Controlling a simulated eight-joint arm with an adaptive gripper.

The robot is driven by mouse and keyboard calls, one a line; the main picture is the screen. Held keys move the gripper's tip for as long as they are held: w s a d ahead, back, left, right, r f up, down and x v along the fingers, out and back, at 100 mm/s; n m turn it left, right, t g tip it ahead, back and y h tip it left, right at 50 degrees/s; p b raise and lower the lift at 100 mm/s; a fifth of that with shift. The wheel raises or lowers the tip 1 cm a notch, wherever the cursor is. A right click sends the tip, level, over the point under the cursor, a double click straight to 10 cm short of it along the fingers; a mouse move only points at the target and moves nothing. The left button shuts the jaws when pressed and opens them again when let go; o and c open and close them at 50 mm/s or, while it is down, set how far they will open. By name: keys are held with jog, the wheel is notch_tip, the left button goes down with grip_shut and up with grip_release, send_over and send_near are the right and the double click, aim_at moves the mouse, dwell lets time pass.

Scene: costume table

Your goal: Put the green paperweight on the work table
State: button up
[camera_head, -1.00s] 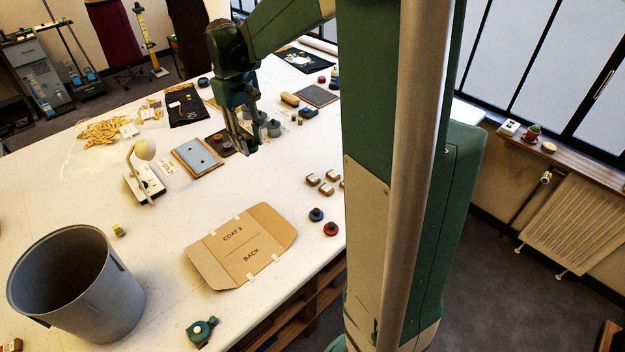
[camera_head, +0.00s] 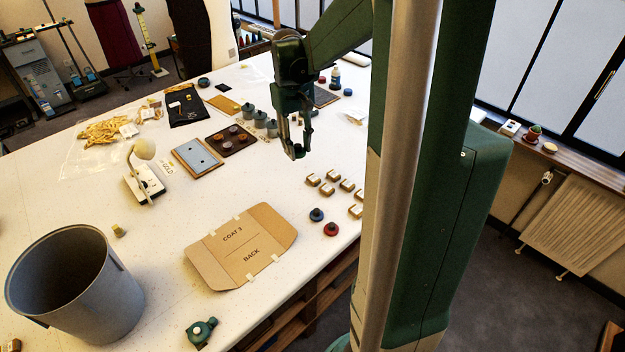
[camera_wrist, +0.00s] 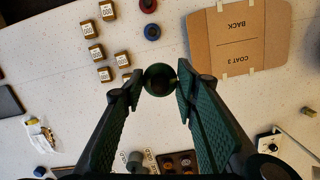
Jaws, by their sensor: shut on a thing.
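My gripper (camera_head: 298,148) hangs over the white speckled work table (camera_head: 215,215), in the middle right of the head view. In the wrist view my gripper (camera_wrist: 160,82) is shut on the green paperweight (camera_wrist: 160,76), a small dark green round thing between the fingertips. In the head view the paperweight (camera_head: 299,153) is a small dark shape at the fingertips. It appears to be above the table, but the exact height is hard to tell.
Several small labelled boxes (camera_head: 327,189), a blue weight (camera_head: 316,214) and a red weight (camera_head: 330,229) stand near the right edge. A cardboard folder (camera_head: 215,260), a brown tray (camera_head: 214,150) and a grey bin (camera_head: 125,290) are also there. Table between tray and boxes is clear.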

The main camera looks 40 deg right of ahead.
send_over(301, 206)
notch_tip(301, 206, down, 15)
jog(key=shift+w+d+r, duration=0.15)
jog(key=shift+w+r, duration=0.05)
jog(key=shift+w, duration=0.05)
jog(key=shift+f, duration=2.9)
jog(key=shift+f, duration=0.15)
jog(key=shift+f, duration=1.95)
jog(key=shift+f, duration=0.15)
jog(key=o, duration=1)
jog(key=shift+r, duration=0.2)
